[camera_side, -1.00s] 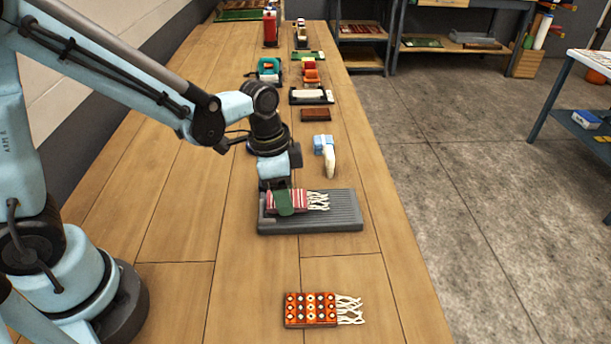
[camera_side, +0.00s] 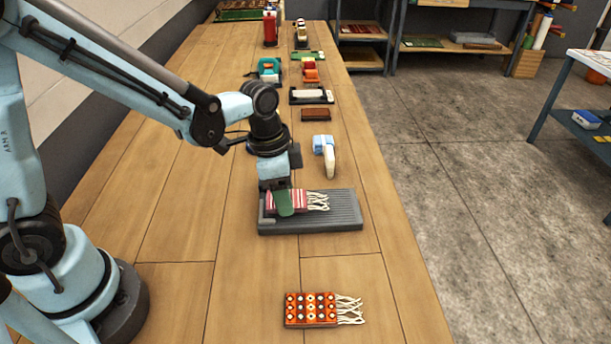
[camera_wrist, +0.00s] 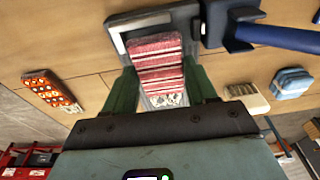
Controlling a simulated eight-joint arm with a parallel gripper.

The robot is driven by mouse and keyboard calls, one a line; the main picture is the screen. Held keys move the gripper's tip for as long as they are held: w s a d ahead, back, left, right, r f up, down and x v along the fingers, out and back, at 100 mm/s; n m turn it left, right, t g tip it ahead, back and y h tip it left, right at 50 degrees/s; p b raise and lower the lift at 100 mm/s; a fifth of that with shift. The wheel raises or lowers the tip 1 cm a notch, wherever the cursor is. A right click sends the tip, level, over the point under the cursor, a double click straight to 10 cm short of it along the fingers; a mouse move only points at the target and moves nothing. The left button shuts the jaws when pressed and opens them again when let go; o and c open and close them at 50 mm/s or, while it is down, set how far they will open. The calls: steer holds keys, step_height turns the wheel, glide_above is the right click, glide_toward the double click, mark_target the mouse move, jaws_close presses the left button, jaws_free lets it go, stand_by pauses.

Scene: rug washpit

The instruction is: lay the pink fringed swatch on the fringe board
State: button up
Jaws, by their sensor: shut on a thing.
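The pink fringed swatch (camera_side: 299,199), striped red and white with pale fringe, is over the grey ribbed fringe board (camera_side: 340,218) in the side view. Its fringe points right. My gripper (camera_side: 284,203) has green fingers shut on the swatch, near its left half. In the wrist view the swatch (camera_wrist: 155,46) lies between the two green fingers (camera_wrist: 162,72), over the board (camera_wrist: 184,14). It looks at or just above the board's surface; I cannot tell whether it touches. The part behind the near finger is hidden in the side view.
An orange patterned fringed swatch (camera_side: 311,309) lies on the bench nearer the camera. A dark blue handled thing (camera_wrist: 285,37) is close to the board. Bench around the orange swatch is clear.

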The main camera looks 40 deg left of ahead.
steer(key=shift+f, duration=0.4)
stand_by(0.3)
steer(key=o, duration=1.4)
steer(key=shift+r, duration=0.1)
steer(key=shift+r, duration=3.45)
steer(key=s+a+r+n+t+y, duration=0.1)
steer(key=s+a+r+n+t, duration=0.3)
steer(key=n, duration=0.5)
steer(key=shift+s+a+t, duration=1)
steer(key=shift+s+a, duration=0.3)
steer(key=shift+a, duration=0.3)
